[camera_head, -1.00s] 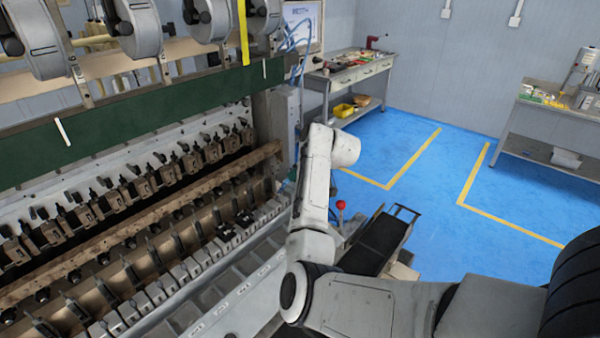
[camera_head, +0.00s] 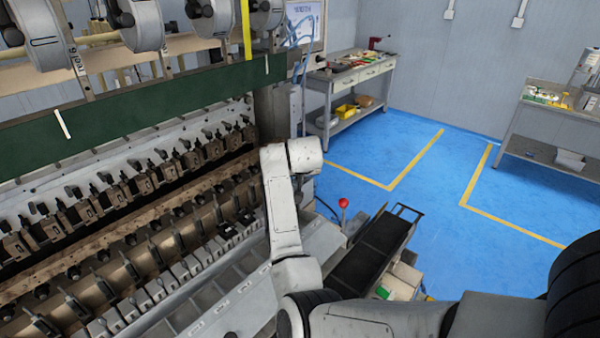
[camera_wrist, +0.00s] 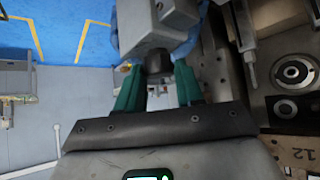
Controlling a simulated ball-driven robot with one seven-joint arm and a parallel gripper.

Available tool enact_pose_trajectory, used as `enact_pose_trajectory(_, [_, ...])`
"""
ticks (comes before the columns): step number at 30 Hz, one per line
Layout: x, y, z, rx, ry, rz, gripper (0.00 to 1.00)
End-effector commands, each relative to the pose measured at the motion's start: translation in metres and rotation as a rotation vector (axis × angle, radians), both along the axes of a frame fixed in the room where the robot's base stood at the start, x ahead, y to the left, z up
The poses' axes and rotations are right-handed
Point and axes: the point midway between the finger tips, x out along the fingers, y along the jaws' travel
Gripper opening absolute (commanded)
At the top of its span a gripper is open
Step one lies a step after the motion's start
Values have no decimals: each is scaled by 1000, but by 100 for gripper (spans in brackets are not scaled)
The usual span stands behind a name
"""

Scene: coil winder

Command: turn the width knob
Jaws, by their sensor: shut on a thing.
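In the wrist view, my gripper (camera_wrist: 158,68) has two green fingers, one on each side of a dark round knob (camera_wrist: 158,58). The fingers are shut on it. The knob sits against a grey metal block (camera_wrist: 155,25) of the winder. No label shows on the knob, so I cannot read whether it is the width knob. In the head view, my gripper and the knob are hidden behind my arm, which reaches to the right end of the coil winder (camera_head: 120,120).
In the head view, a red ball-topped lever (camera_head: 343,203) and a black tray (camera_head: 375,250) stand right of my arm. Blue floor beyond is clear.

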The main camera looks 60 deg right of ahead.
Motion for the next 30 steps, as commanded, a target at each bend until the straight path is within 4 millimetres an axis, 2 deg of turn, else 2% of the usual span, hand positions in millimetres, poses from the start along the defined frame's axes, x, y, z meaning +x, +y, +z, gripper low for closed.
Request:
enact_pose_trajectory(14, [0,1,-1,5,2,-12,6])
enact_pose_trajectory(15, [0,1,-1,5,2,-12,40])
enact_pose_trajectory(22, [0,0,-1,3,1,-12,62])
enact_pose_trajectory(30, [0,1,0,2,0,-12,62])
